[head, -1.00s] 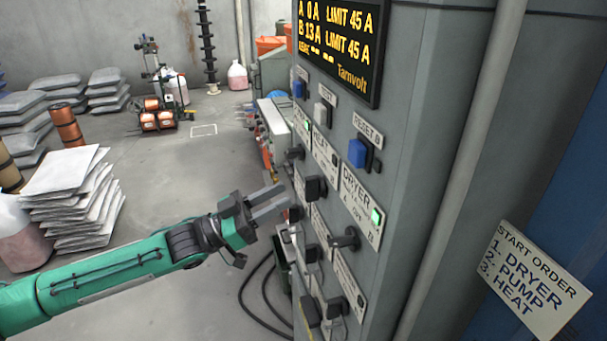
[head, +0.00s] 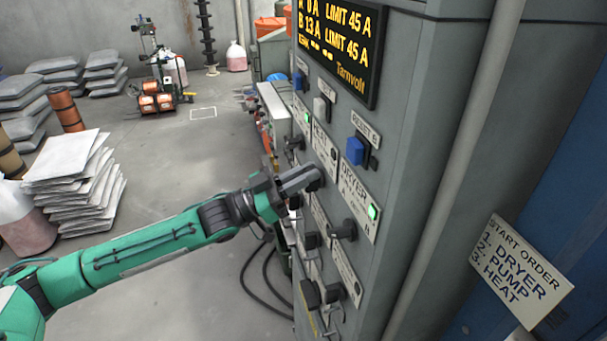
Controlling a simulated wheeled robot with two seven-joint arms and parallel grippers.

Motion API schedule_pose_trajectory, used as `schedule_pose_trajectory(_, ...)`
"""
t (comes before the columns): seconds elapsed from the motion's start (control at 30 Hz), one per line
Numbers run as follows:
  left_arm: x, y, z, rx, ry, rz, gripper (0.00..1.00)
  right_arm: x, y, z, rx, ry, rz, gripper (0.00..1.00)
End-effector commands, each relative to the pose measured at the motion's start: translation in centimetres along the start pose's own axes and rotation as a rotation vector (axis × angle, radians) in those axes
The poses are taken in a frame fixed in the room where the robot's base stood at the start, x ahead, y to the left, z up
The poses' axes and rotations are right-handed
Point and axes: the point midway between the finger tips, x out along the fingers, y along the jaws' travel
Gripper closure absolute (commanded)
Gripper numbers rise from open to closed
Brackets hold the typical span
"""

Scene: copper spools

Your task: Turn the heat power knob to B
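The grey control cabinet (head: 395,150) stands at the middle right. Its heat plate (head: 324,150) is partly readable. The dark heat knob (head: 319,184) sits under that plate and is mostly hidden behind my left gripper (head: 312,176). The grey fingers lie at the knob, pointing at the panel. I cannot tell whether they touch or grip it, and the knob's setting is hidden. The display (head: 337,45) reads A 0 A and B 13 A, each with limit 45 A. My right gripper is out of view.
The dryer plate (head: 357,187) has a lit green lamp (head: 372,212) and a black knob (head: 344,230) close to the right of my gripper. A blue reset B switch (head: 357,151) is above. More black knobs sit below. A start-order sign (head: 520,272) hangs at right.

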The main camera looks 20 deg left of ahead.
Motion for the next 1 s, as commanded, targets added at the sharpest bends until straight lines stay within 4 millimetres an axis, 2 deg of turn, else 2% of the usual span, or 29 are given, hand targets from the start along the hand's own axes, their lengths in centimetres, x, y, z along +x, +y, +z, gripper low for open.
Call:
schedule_pose_trajectory(0.27, -0.1, 0.0, 0.2, 0.011, -0.003, 0.005, 1.0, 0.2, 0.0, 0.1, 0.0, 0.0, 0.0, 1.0)
schedule_pose_trajectory(0.47, -0.1, 0.1, 0.4, 0.078, -0.002, 0.032, 1.0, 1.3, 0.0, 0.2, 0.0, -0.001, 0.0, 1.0)
schedule_pose_trajectory(0.73, -0.2, 0.3, 0.5, 0.265, -0.002, 0.108, 1.0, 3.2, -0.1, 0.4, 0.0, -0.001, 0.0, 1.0)
schedule_pose_trajectory(1.0, -0.2, 0.7, 0.4, 0.476, -0.002, 0.197, 1.0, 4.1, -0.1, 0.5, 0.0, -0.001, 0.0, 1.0)
